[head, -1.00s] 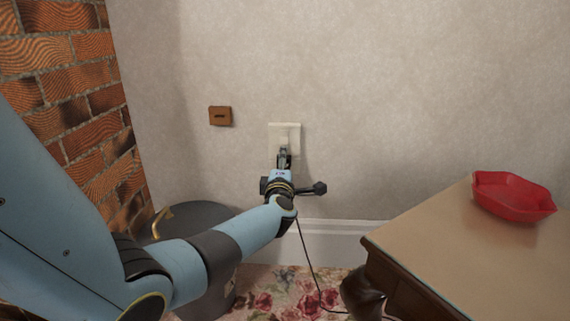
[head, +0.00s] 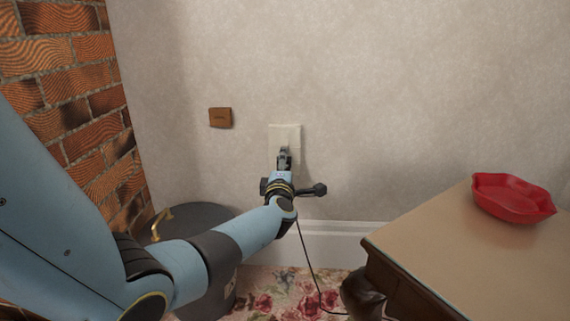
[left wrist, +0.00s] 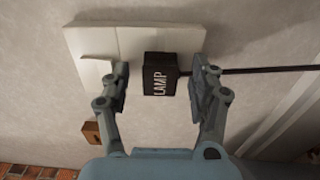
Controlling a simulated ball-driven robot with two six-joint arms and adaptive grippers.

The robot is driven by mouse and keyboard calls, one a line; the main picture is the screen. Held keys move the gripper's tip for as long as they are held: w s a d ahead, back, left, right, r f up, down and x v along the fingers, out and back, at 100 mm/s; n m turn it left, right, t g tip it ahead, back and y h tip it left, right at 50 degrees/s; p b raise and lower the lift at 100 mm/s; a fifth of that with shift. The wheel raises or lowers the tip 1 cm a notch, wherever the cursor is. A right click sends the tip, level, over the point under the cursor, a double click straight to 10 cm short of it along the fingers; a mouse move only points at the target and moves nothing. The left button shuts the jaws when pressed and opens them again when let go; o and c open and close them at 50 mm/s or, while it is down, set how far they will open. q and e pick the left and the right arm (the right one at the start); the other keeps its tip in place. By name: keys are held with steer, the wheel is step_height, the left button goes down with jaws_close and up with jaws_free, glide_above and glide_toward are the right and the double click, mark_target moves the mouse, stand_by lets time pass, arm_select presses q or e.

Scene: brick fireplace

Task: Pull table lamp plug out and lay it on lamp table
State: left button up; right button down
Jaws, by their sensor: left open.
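The black plug (left wrist: 160,74), marked LAMP, sits at the white wall outlet plate (head: 285,133). The plate also shows in the left wrist view (left wrist: 180,38). My left gripper (head: 284,152) is at the plate; in the left wrist view its open fingers (left wrist: 160,88) stand on either side of the plug, with a gap on both sides. In the head view the gripper hides the plug. The plug's dark cord (left wrist: 265,70) runs off to the right and hangs to the floor (head: 309,262). The lamp table (head: 455,250) stands at the right. My right gripper is not in view.
A red dish (head: 512,197) sits on the lamp table's far part; the nearer top is bare. A small brown wall plate (head: 220,118) is left of the outlet. A dark round bin (head: 200,218) with a brass handle stands below, beside the brick fireplace (head: 75,110).

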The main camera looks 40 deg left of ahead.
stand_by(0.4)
arm_select(q)
steer(key=shift+c, duration=0.3)
jaws_close()
steer(key=shift+s, duration=0.1)
steer(key=shift+p+v, duration=1.25)
steer(key=shift+v, duration=1.7)
